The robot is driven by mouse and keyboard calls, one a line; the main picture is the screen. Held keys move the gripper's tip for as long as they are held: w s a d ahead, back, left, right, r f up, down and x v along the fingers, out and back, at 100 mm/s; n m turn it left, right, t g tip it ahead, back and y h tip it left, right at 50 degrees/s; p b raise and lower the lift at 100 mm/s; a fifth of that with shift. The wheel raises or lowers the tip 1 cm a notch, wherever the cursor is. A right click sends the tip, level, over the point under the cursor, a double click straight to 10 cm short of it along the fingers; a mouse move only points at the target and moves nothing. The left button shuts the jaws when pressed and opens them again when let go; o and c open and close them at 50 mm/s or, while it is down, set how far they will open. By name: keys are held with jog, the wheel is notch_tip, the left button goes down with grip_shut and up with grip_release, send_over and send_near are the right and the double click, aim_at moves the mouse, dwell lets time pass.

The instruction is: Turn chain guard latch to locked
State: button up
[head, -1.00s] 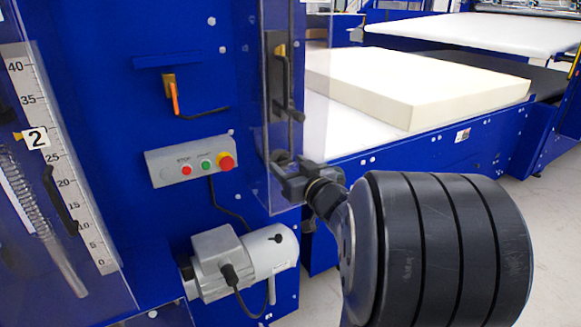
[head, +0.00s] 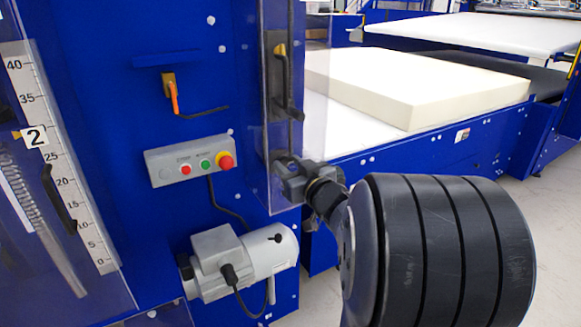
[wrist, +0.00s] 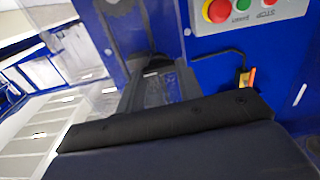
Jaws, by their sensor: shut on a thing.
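A clear guard panel (head: 310,95) stands upright at the edge of the blue machine in the head view. A black upright handle (head: 285,80) with a yellow piece at its top shows through it. My gripper (head: 283,172) is at the lower part of this panel, below the handle. It is shut on a small dark part there, which I take to be the chain guard latch; the jaws mostly hide it, so its angle cannot be read. In the wrist view my gripper (wrist: 155,72) reaches toward the clear panel, and my own dark wrist covers the lower half.
Left of my gripper is a grey button box (head: 190,160) with red and green buttons; it also shows in the wrist view (wrist: 245,12). A grey motor (head: 240,262) sits below. An orange-handled lever (head: 174,96) is above. A foam block (head: 415,88) lies on the conveyor at right.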

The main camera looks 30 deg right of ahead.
jog(key=n+b, duration=0.2)
jog(key=n, duration=0.2)
jog(key=shift+f+n+b, duration=0.1)
jog(key=shift+n+b, duration=0.2)
jog(key=shift+n, duration=0.1)
jog(key=n+b, duration=0.2)
jog(key=n, duration=0.2)
jog(key=shift+a, duration=0.1)
jog(key=n+b, duration=0.3)
jog(key=n, duration=0.1)
jog(key=shift+f+n, duration=0.15)
jog(key=shift+n, duration=0.25)
jog(key=shift+n+b, duration=0.8)
jog(key=shift+n, duration=1)
jog(key=o, duration=1)
jog(key=shift+s, duration=0.1)
